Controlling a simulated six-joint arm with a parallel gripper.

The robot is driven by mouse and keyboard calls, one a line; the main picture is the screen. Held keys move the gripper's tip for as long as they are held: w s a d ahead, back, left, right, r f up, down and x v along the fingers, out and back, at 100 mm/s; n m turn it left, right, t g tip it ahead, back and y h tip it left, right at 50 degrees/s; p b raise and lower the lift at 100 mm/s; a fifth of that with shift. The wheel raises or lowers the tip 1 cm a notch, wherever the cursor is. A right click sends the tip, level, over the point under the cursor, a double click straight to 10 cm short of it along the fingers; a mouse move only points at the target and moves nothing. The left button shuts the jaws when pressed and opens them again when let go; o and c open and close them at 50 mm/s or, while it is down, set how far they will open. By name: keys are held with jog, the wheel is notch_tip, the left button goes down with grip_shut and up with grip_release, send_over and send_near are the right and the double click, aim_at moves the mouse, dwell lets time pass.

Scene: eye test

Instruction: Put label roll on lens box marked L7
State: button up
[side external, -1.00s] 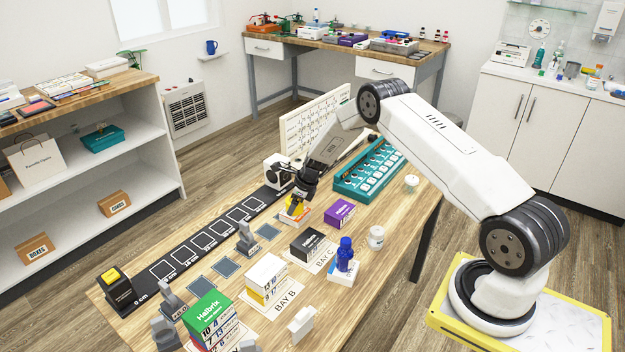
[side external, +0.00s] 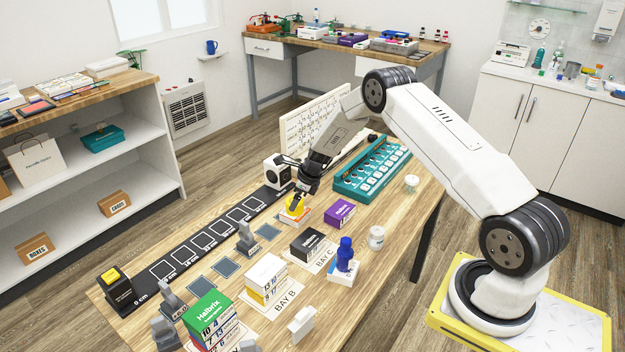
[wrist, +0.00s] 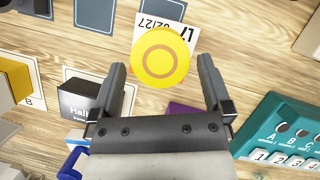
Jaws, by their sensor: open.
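The yellow label roll (side external: 296,205) lies on top of a small white and orange lens box (side external: 291,219) on the table. In the wrist view the label roll (wrist: 160,58) shows as a round yellow disc with an orange ring, and it covers part of the lens box (wrist: 187,33), whose printing reads L7 and 02/27. My gripper (side external: 304,189) is just above the roll, apart from it. In the wrist view my gripper (wrist: 162,66) is open, with one finger on each side of the roll and nothing held.
A purple box (side external: 340,213) and a teal case (side external: 350,187) stand to the right. A black box (side external: 307,243), a blue bottle (side external: 345,255) and a white jar (side external: 376,238) are nearer the camera. A white device (side external: 276,171) is close behind my gripper.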

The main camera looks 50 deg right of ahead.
jog(key=v, duration=0.9)
jog(key=shift+r, duration=0.2)
jog(key=shift+s, duration=0.1)
jog(key=s+a+r+n+g+h, duration=0.1)
jog(key=s+a+r+n, duration=0.3)
jog(key=a+n, duration=0.25)
jog(key=s+a+r+n, duration=0.35)
jog(key=a+n, duration=0.25)
jog(key=n, duration=0.2)
jog(key=s+a+r+n, duration=0.1)
jog(key=s+a+n, duration=0.3)
jog(key=s+n, duration=0.4)
jog(key=s+a+r+n, duration=0.1)
jog(key=s+a+n, duration=0.3)
jog(key=s+n, duration=0.4)
jog(key=shift+a+r+n+g+h, duration=0.2)
jog(key=shift+a+n+g+h, duration=0.15)
jog(key=shift+n+h, duration=0.1)
